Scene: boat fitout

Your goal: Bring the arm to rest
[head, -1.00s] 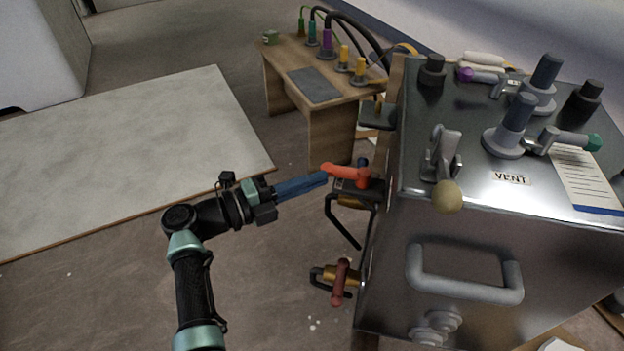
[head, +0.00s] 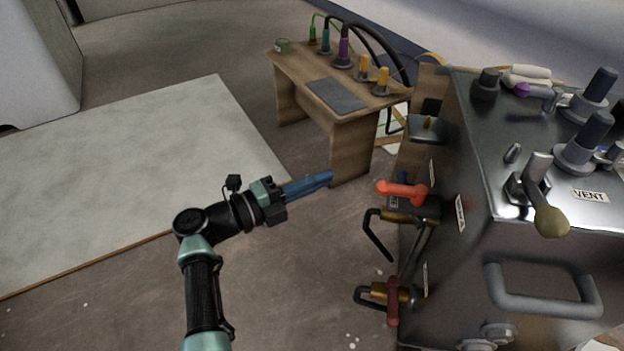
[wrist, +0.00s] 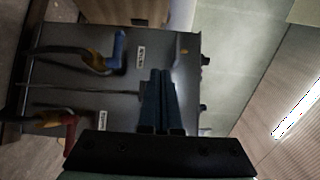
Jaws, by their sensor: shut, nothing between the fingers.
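My gripper (head: 322,180) shows in the head view at the end of my arm, left of the metal cabinet. Its blue fingers are closed together with nothing between them. A gap of floor separates the fingertips from the red valve handle (head: 402,190) on the cabinet's side. In the wrist view my gripper (wrist: 162,75) is seen from behind, its fingers side by side, in front of the cabinet's side panel (wrist: 100,75).
The metal cabinet (head: 455,280) carries levers on top and a lower valve with a dark red handle (head: 393,300). A wooden bench (head: 350,140) with cable plugs stands behind. A pale board (head: 130,170) lies on the left. Open floor (head: 290,290) lies between arm and cabinet.

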